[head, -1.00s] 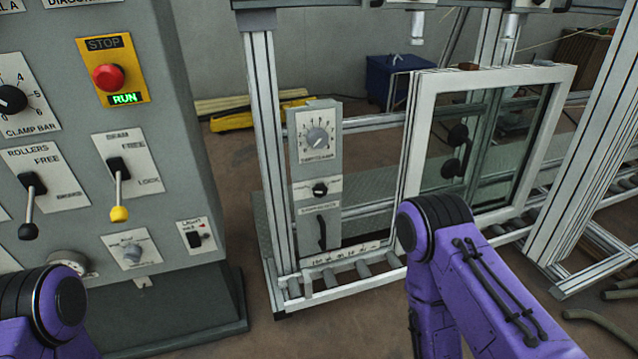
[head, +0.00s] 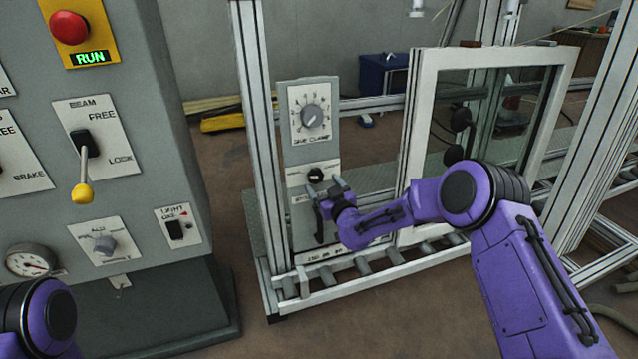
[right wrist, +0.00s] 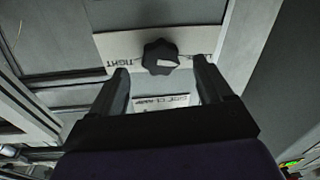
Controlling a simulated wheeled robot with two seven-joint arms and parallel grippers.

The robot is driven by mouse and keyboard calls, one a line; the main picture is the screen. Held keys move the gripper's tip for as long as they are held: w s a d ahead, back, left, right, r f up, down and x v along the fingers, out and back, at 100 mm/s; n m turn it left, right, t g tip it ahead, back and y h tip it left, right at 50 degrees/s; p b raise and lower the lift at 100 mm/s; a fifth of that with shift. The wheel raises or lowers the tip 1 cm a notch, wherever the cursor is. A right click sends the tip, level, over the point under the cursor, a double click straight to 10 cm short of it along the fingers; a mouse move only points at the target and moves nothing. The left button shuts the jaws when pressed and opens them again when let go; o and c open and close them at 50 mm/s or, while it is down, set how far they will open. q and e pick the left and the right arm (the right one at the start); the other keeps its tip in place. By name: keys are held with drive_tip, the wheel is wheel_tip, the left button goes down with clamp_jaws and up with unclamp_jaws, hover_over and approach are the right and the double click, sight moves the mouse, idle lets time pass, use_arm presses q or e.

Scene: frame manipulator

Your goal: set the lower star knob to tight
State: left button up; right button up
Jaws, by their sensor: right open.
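The lower star knob (head: 316,174) is a small black lobed knob on a white label plate, on the grey panel below the side clamp dial (head: 315,117). In the right wrist view the star knob (right wrist: 160,57) sits between and beyond the fingertips, with the word TIGHT on the plate to its left. My right gripper (head: 325,188) is open just below and in front of the knob; it also shows in the right wrist view (right wrist: 160,75), with nothing between its fingers. My left arm shows at the lower left; its gripper is out of view.
A black handle (head: 319,225) is on the panel below the knob, partly behind my right gripper. A white-framed window (head: 421,120) stands to the right. A control cabinet (head: 190,120) with levers stands at the left, and an aluminium post (head: 258,140) is beside the panel.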

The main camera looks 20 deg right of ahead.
sight(317, 178)
drive_tip(key=shift+w+a+f, duration=0.1)
drive_tip(key=shift+w+a, duration=0.05)
drive_tip(key=shift+w, duration=0.75)
drive_tip(key=shift+w+a, duration=0.1)
drive_tip(key=shift+w, duration=0.75)
drive_tip(key=c, duration=1)
drive_tip(key=shift+c, duration=0.2)
